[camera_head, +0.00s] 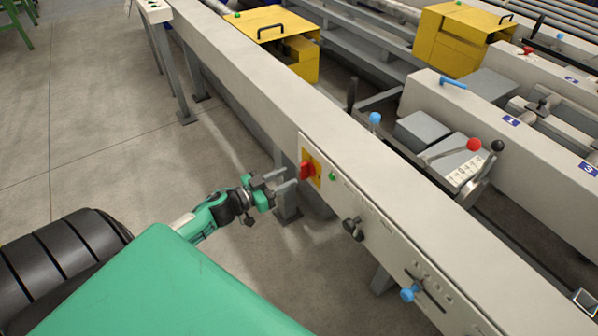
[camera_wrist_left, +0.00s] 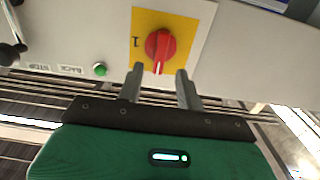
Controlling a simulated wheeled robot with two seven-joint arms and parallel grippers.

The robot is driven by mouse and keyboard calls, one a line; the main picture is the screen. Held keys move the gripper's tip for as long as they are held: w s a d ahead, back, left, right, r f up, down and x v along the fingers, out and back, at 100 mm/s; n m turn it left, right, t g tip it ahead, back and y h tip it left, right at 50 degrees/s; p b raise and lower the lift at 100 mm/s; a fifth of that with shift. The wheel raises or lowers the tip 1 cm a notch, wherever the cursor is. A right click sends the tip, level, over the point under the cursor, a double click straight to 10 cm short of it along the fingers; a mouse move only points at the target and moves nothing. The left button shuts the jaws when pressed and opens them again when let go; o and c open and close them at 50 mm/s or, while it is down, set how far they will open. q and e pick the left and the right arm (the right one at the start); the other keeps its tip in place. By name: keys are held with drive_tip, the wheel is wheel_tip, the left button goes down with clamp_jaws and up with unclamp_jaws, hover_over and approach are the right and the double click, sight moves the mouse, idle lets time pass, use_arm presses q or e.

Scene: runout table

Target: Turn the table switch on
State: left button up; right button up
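The table switch is a red rotary knob (camera_head: 306,169) on a yellow plate (camera_head: 316,170), set on the side panel of the long grey table (camera_head: 240,62). In the left wrist view the red knob (camera_wrist_left: 160,45) sits on its yellow plate (camera_wrist_left: 180,20), with a mark "1" at the plate's left. My left gripper (camera_head: 290,179) is close in front of the knob, fingers apart. In the left wrist view its two fingers (camera_wrist_left: 160,88) stand open, one on each side below the knob, with nothing visible between them. My right gripper is not in view.
A green button (camera_head: 332,177) sits beside the switch, also seen in the left wrist view (camera_wrist_left: 100,69). A black knob (camera_head: 353,228) and a blue-knobbed lever (camera_head: 410,292) lie farther along the panel. Yellow boxes (camera_head: 275,40) stand behind the table.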

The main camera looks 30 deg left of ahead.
sight(300, 172)
use_arm(q)
drive_tip(key=shift+x, duration=2.65)
clamp_jaws()
